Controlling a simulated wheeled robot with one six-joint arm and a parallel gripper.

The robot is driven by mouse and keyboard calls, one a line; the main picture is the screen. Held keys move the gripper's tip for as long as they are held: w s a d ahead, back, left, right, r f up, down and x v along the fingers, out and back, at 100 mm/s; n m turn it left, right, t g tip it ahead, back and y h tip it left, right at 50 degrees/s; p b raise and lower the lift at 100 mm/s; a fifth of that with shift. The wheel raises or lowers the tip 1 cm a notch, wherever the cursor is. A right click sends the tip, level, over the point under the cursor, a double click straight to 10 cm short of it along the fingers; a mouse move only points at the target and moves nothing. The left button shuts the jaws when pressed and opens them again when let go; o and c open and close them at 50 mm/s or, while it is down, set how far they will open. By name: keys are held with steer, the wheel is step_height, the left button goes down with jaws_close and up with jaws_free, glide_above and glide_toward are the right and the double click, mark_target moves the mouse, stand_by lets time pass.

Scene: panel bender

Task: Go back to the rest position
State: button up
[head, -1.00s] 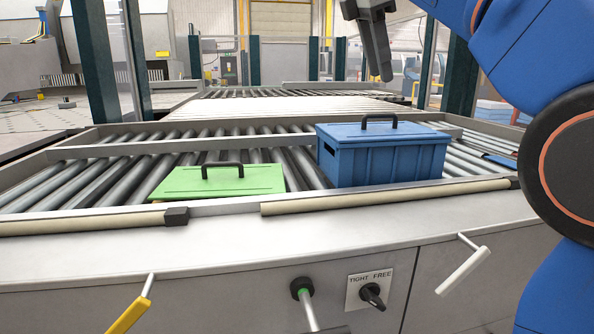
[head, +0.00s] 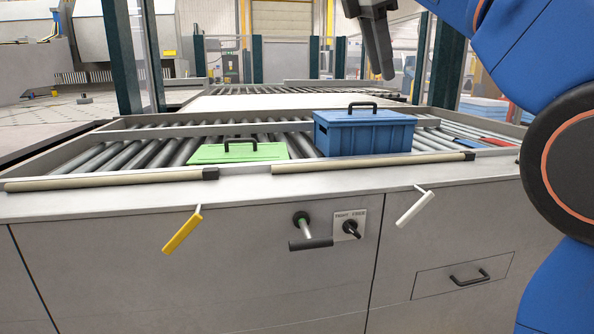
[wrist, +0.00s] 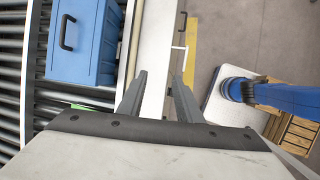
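My gripper (head: 378,48) hangs from my blue arm at the top right in the head view, raised above the roller table. In the wrist view my gripper (wrist: 160,92) shows two fingers apart with nothing between them, so it is open. Beyond the fingers the table's front edge and the floor show. The gripper touches nothing.
A blue box with a black handle (head: 362,135) and a green lid with a handle (head: 240,153) lie on the roller conveyor (head: 130,153). The cabinet front has a yellow lever (head: 182,231), a white lever (head: 414,208), a rotary switch (head: 351,228) and a drawer (head: 462,276). Dark posts stand behind.

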steer(key=s+d+f+m+y, duration=0.1)
steer(key=s+d+f+m, duration=0.45)
steer(key=f, duration=0.45)
steer(key=s+d+f+m+y, duration=0.1)
steer(key=s+d+f+m, duration=0.4)
steer(key=f, duration=0.5)
steer(key=s+f+m, duration=0.3)
steer(key=s+f, duration=0.2)
steer(key=f, duration=0.4)
steer(key=s+d+f+m+t+y, duration=0.1)
steer(key=s+f+m, duration=0.2)
steer(key=s+f, duration=0.3)
steer(key=s+f+m+y, duration=0.1)
steer(key=s+f+m, duration=0.2)
steer(key=f, duration=0.9)
steer(key=shift+s+d+f+t, duration=0.25)
steer(key=shift+s+f+t, duration=0.15)
steer(key=shift+s, duration=0.8)
